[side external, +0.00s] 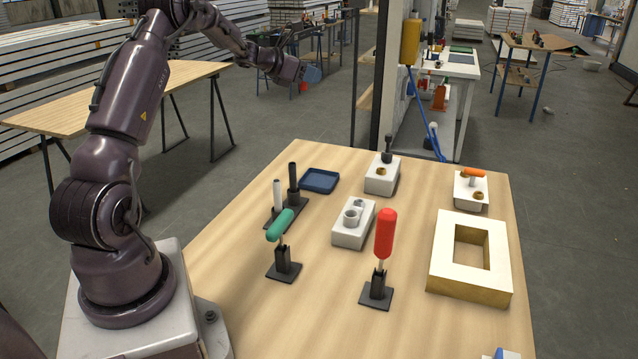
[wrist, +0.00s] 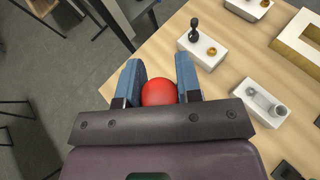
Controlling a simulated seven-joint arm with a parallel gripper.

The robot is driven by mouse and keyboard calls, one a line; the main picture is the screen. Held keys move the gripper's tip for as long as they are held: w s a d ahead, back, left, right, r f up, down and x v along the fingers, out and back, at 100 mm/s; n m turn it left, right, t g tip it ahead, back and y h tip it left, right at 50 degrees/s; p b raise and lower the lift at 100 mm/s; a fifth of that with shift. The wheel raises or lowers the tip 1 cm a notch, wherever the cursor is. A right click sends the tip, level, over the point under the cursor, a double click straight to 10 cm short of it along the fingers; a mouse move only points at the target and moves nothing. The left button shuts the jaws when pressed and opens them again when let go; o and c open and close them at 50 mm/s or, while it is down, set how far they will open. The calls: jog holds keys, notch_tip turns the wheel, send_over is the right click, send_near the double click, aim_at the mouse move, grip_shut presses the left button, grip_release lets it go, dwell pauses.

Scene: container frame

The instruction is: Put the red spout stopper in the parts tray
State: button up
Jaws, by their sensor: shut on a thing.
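My gripper (side external: 309,74) is raised high at the back, well above the table level, and points to the right in the side view. Its blue fingers are shut on the red spout stopper (wrist: 159,92), which shows as a rounded red end between them in the wrist view. In the side view only a small red bit of the stopper (side external: 303,87) shows below the fingers. The parts tray (side external: 320,181) is a shallow dark blue square tray at the table's back left. It looks empty. I cannot see the tray in the wrist view.
A stand with a white and a black rod (side external: 278,196) is near the tray. Green-handled (side external: 281,226) and red-handled (side external: 385,235) tools stand in black holders in front. White blocks (side external: 382,176) and a white frame (side external: 441,262) fill the right.

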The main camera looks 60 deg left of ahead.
notch_tip(320, 180, down, 28)
jog(key=shift+w+d, duration=0.1)
dwell(0.3)
jog(key=shift+f, duration=0.2)
jog(key=o, duration=1)
jog(key=shift+c, duration=0.2)
jog(key=shift+r, duration=0.15)
jog(key=shift+r, duration=0.1)
jog(key=v, duration=1.2)
jog(key=shift+r, duration=0.1)
